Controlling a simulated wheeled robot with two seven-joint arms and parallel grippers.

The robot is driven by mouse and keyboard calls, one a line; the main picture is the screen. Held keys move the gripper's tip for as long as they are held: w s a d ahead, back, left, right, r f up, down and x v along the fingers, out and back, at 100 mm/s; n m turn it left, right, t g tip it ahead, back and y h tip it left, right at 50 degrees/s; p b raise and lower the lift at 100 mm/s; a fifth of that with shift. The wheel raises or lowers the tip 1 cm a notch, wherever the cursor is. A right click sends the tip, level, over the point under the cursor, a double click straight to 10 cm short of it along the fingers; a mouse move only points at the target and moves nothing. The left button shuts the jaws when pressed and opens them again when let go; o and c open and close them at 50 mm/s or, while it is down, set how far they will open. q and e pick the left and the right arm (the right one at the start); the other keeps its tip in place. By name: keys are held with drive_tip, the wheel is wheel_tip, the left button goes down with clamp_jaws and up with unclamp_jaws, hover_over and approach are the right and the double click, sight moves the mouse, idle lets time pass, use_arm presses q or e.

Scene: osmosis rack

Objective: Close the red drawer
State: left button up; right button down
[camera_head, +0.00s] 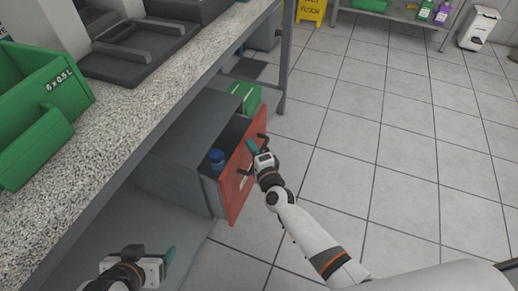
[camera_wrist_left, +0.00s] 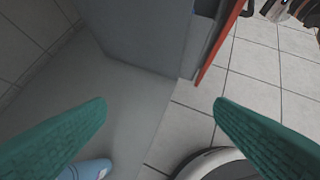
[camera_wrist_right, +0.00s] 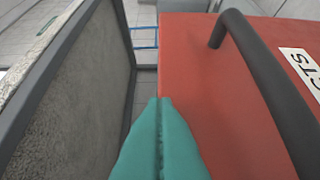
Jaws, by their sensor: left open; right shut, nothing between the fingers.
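The red drawer (camera_head: 243,172) stands pulled out of a grey cabinet (camera_head: 180,150) under the counter. A blue-capped item (camera_head: 217,157) shows inside it. Its dark handle (camera_wrist_right: 268,85) is close in the right wrist view, beside a white label. My right gripper (camera_head: 252,147) is shut and empty at the drawer's red front; whether its fingertips touch it I cannot tell. Its teal fingers (camera_wrist_right: 160,102) overlap the red surface in the right wrist view. My left gripper (camera_wrist_left: 160,104) is open and empty, low at the left. The drawer's red edge (camera_wrist_left: 220,48) shows beyond it.
A speckled counter (camera_head: 120,135) overhangs the cabinet and carries green bins (camera_head: 35,130) and grey equipment. A green box (camera_head: 245,96) sits behind the drawer. A counter leg (camera_head: 286,60) stands farther back. The tiled floor (camera_head: 400,160) at the right is clear.

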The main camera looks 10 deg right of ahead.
drive_tip(key=w+a, duration=0.1)
drive_tip(key=a, duration=0.1)
drive_tip(key=w+a+b, duration=0.1)
drive_tip(key=a, duration=0.1)
drive_tip(key=w+a, duration=0.2)
drive_tip(key=shift+w+a+r, duration=0.1)
drive_tip(key=shift+a+r, duration=0.05)
use_arm(q)
drive_tip(key=w+d+r+t+h, duration=0.1)
drive_tip(key=w+r+t, duration=0.2)
drive_tip(key=w+r, duration=0.1)
drive_tip(key=shift+w+d+t, duration=0.25)
drive_tip(key=shift+w+t, duration=0.15)
drive_tip(key=shift+w, duration=0.1)
drive_tip(key=shift+f, duration=0.1)
use_arm(e)
drive_tip(key=shift+a+r, duration=0.1)
